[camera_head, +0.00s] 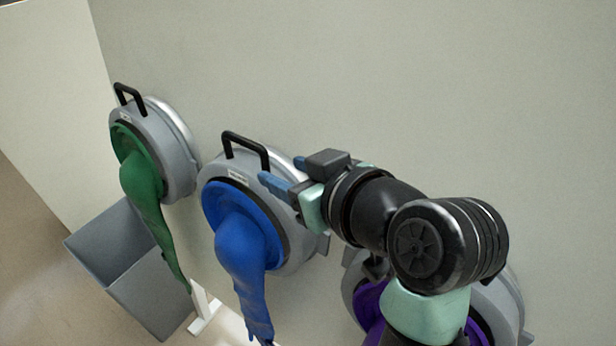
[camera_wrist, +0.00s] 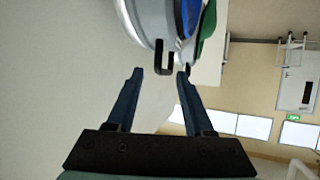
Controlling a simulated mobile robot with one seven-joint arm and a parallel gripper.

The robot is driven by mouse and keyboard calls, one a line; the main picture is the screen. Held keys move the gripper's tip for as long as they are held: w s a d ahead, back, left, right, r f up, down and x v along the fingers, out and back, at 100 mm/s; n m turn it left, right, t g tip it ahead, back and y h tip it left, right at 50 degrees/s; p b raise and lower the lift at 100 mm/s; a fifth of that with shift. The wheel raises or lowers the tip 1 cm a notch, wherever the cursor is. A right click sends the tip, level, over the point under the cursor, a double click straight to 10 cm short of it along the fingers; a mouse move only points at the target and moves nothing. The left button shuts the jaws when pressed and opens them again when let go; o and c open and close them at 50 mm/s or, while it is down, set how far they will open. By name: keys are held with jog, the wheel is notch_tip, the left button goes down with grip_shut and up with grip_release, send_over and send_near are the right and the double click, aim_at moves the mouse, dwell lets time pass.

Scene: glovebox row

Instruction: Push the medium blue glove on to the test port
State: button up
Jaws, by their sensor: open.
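The medium blue glove (camera_head: 245,245) hangs from a grey round port ring (camera_head: 296,232) with a black handle (camera_head: 246,148) on top. Its fingers dangle down. I cannot tell from the small label whether this is the test port. My gripper (camera_head: 284,173) is open and empty at the ring's upper right, right of the handle. In the wrist view, my gripper (camera_wrist: 160,74) has a black handle (camera_wrist: 163,55) just beyond and between its fingertips; whether they touch is unclear. A strip of blue (camera_wrist: 187,48) shows beside a grey ring there.
A green glove (camera_head: 148,195) hangs from a similar port at left, above a grey open bin (camera_head: 100,290). A purple glove (camera_head: 370,306) is at lower right, mostly hidden behind my arm. The pale wall (camera_head: 380,80) above the ports is clear.

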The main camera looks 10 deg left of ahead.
aim_at(267, 163)
jog(key=b+x, duration=0.2)
jog(key=x, duration=0.5)
jog(key=shift+w+a+f+b, duration=0.2)
jog(key=shift+f+b, duration=0.1)
jog(key=shift+b, duration=0.1)
jog(key=shift+w+a+f, duration=0.2)
jog(key=shift+w+a, duration=0.15)
jog(key=shift+w, duration=0.25)
jog(key=shift+s, duration=0.1)
jog(key=shift+c, duration=0.3)
grip_shut()
dwell(0.3)
dwell(1.3)
